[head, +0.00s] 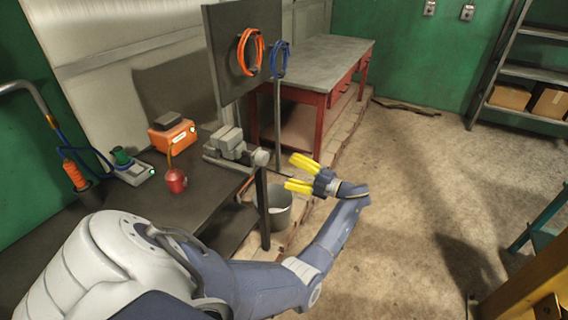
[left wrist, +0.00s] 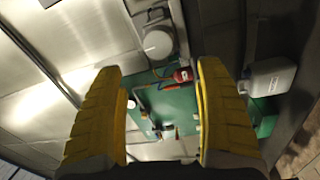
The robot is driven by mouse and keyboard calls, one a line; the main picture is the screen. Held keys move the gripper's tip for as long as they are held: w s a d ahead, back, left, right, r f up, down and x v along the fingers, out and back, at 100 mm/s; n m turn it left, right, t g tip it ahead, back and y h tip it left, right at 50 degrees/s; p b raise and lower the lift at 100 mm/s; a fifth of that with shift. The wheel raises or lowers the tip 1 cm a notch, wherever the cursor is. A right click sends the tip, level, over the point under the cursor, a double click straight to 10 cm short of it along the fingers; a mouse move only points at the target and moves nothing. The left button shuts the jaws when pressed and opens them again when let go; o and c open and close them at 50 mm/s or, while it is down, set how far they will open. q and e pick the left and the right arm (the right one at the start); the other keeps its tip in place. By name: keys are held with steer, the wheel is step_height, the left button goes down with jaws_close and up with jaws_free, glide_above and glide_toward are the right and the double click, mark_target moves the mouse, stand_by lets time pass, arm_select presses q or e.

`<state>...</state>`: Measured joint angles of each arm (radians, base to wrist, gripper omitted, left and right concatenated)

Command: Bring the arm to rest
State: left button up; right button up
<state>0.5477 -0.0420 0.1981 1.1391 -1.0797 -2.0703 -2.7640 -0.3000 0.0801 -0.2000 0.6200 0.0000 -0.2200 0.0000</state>
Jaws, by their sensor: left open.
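My left arm comes in from the lower left of the head view and reaches out over the floor, past the right end of the dark workbench (head: 118,207). My left gripper (head: 291,172) has two yellow fingers that point left, toward the bench end. The fingers are apart with nothing between them. They also show in the left wrist view (left wrist: 160,72), spread wide with an empty gap. My right gripper is in neither view.
A grey vise (head: 228,145), an orange box (head: 172,136) and a red bottle (head: 176,181) stand on the bench. A grey bucket (head: 278,208) is below the gripper. A red-framed table (head: 318,58) stands behind. Open floor (head: 425,180) lies to the right.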

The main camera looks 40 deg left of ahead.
arm_select(q)
steer(key=shift+d, duration=0.25)
stand_by(0.4)
